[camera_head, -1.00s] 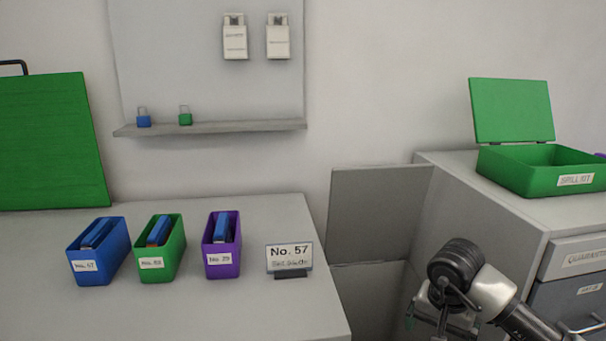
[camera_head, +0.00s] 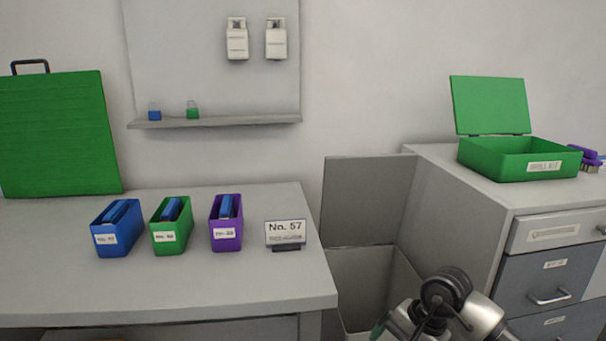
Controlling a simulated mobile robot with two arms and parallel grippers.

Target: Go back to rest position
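One of my arms (camera_head: 446,300) shows at the bottom right of the head view. Its dark wrist joint and silver link are visible, but its fingertips are cut off or hidden below. My other arm is out of the picture. Blue (camera_head: 117,240), green (camera_head: 171,236) and purple (camera_head: 226,233) bins stand in a row on the grey table (camera_head: 200,285), each with a blue item inside. A "No. 57" sign (camera_head: 285,232) stands right of the purple bin. None of these touches my visible arm.
An open green box (camera_head: 520,160) sits on the grey drawer cabinet (camera_head: 465,215) at right, beside a purple brush (camera_head: 588,156). An open grey bin (camera_head: 365,275) stands between table and cabinet. A green case (camera_head: 55,135) is at left; a shelf (camera_head: 215,121) holds padlocks.

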